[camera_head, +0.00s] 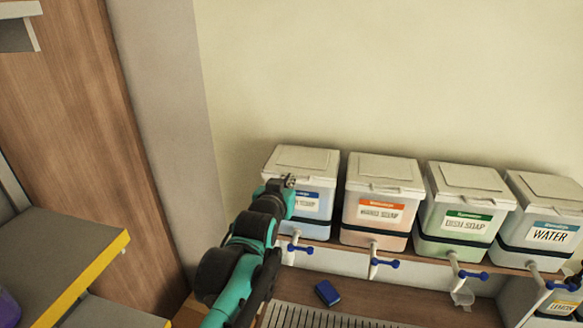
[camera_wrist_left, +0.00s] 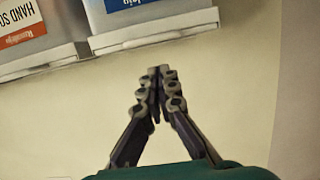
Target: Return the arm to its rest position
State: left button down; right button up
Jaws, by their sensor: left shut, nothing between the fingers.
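My left arm reaches up from the bottom of the head view, and my left gripper (camera_head: 290,181) is in front of the leftmost, blue-labelled drum (camera_head: 313,222). In the left wrist view the left gripper (camera_wrist_left: 157,72) is shut, its fingertips together with nothing between them. My right gripper is in neither view.
The drums stand in a row on a wooden shelf (camera_head: 335,245), with blue-handled taps below: hand soap (camera_head: 382,170), dish soap (camera_head: 466,178) and water (camera_head: 550,188). A blue block (camera_head: 327,293) lies below near a slotted grate (camera_head: 300,315). A yellow-edged shelf (camera_head: 95,270) is at left.

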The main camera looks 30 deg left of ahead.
pick_arm(q)
jog(key=s+d+f+m+g+h+b, duration=0.1)
jog(key=s+d+f+b, duration=0.3)
jog(key=f, duration=0.8)
jog(key=s+d+f+m+g+h+b, duration=0.1)
jog(key=s+d+f+g+b, duration=0.3)
jog(key=s+f+b, duration=0.3)
jog(key=s+d+f+m+g+h+b, duration=0.1)
jog(key=s+d+f+b, duration=0.4)
jog(key=f, duration=1.3)
jog(key=s+g, duration=0.1)
jog(key=s, duration=0.3)
jog(key=shift+d+g+h, duration=0.3)
jog(key=shift+g+h, duration=0.1)
jog(key=shift+s, duration=0.1)
